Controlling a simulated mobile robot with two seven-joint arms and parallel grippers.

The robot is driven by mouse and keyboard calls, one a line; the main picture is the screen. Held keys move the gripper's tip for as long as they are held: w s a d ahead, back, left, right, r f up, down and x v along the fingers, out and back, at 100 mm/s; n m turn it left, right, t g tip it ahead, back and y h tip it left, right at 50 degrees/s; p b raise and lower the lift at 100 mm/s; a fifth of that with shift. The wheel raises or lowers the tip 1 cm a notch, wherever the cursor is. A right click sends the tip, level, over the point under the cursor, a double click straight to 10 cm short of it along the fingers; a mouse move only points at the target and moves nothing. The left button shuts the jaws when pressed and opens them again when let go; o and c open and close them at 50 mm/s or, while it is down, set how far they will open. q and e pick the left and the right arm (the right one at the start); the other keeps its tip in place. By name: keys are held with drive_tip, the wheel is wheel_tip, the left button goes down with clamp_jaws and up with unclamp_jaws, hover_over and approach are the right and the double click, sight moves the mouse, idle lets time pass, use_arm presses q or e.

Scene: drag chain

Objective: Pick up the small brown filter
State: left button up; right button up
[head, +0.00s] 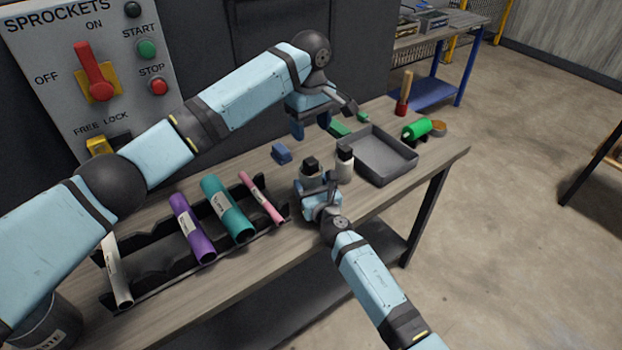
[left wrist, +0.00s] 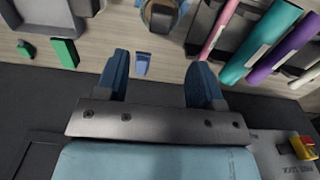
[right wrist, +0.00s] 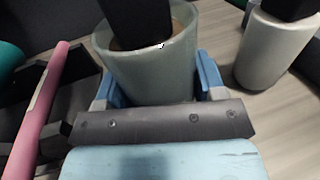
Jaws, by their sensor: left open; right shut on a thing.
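A small brown round piece (head: 439,129), likely the brown filter, lies at the table's right end, beside a green roll (head: 416,129). It is far to the right of both grippers in the head view. My left gripper (head: 311,124) is open and empty above the back of the table. In the left wrist view a small blue block (left wrist: 142,63) shows between its fingers (left wrist: 155,85), apart from them.
A second jar (head: 345,165) stands just right of the held one. A grey tray (head: 385,170) lies between the jars and the brown piece. Green blocks (head: 339,130) lie behind it. A rack (head: 265,222) holds purple, teal and pink tubes. A red brush (head: 402,105) stands at the back.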

sight(311, 160)
use_arm(q)
wheel_tip(311, 160, down, 10)
drive_tip(key=shift+r, duration=0.1)
clamp_jaws()
wheel_tip(311, 160, up, 18)
idle(0.9)
use_arm(e)
drive_tip(key=o, duration=1)
drive_tip(key=shift+s, duration=0.1)
